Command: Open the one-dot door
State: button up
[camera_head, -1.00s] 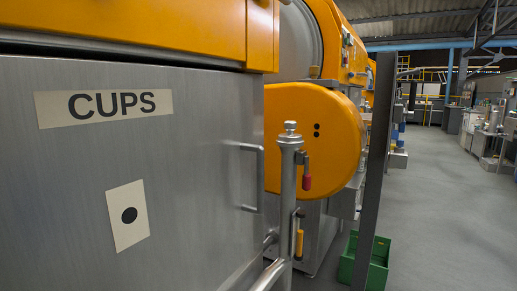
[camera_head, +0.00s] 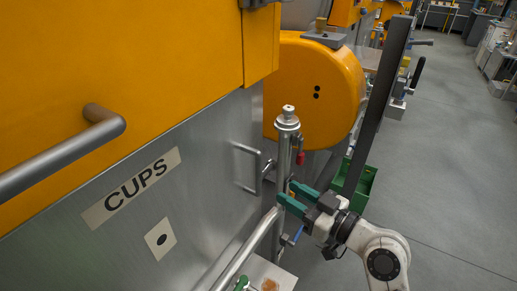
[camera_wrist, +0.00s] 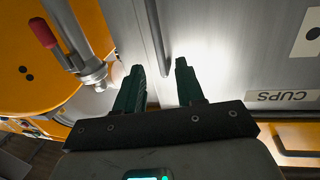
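The one-dot door is a grey metal panel (camera_head: 215,135) with a CUPS label (camera_head: 131,187) and a white card with one black dot (camera_head: 160,238). It looks shut. Its upright bar handle (camera_head: 247,166) is near its right edge. My gripper (camera_head: 287,192) is to the right of and a little below the handle, with its green fingers pointing toward the door. In the wrist view my gripper (camera_wrist: 158,66) is open and empty, its fingers well apart. The handle (camera_wrist: 157,38) shows beyond the fingertips, roughly between them; I cannot tell whether anything touches.
A metal post (camera_head: 284,150) with a red-handled fitting (camera_head: 300,157) stands close beside the door and my gripper. A curved rail (camera_head: 248,250) runs low before the door. A dark upright post (camera_head: 376,110) and green crate (camera_head: 357,190) are behind. Grey floor (camera_head: 450,150) is clear at right.

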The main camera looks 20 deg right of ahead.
aim_at(260, 170)
jog(key=x, duration=0.3)
jog(key=r+p+x, duration=0.1)
jog(key=x, duration=0.3)
jog(key=p+x, duration=0.1)
jog(key=x, duration=0.3)
jog(key=shift+r, duration=0.35)
jog(key=shift+c, duration=0.4)
grip_shut()
jog(key=shift+d, duration=0.1)
